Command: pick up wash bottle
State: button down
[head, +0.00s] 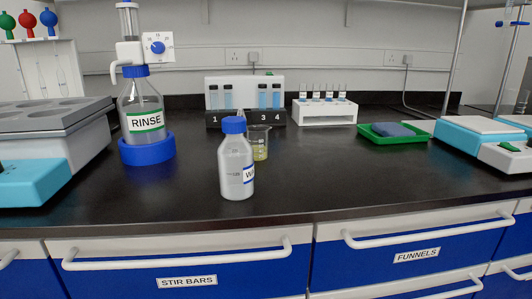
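A small clear bottle (234,172) with a blue screw cap stands upright on the black bench near its front edge, left of centre in the head view. It looks like the wash bottle, but its label is turned to the right and only the first letter or so, a W, can be read. It has a printed scale and whitish or clear contents. My gripper is not in view, and nothing is seen touching the bottle.
A beaker of yellowish liquid (261,150) stands just behind the bottle's right side. A RINSE bottle (146,108) with a dispenser stands left in a blue ring. Behind are a numbered vial rack (246,119), a white rack (325,115) and a green tray (419,137). The bench front right of centre is clear.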

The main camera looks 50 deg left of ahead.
aim_at(235, 154)
jog(key=u, duration=2.25)
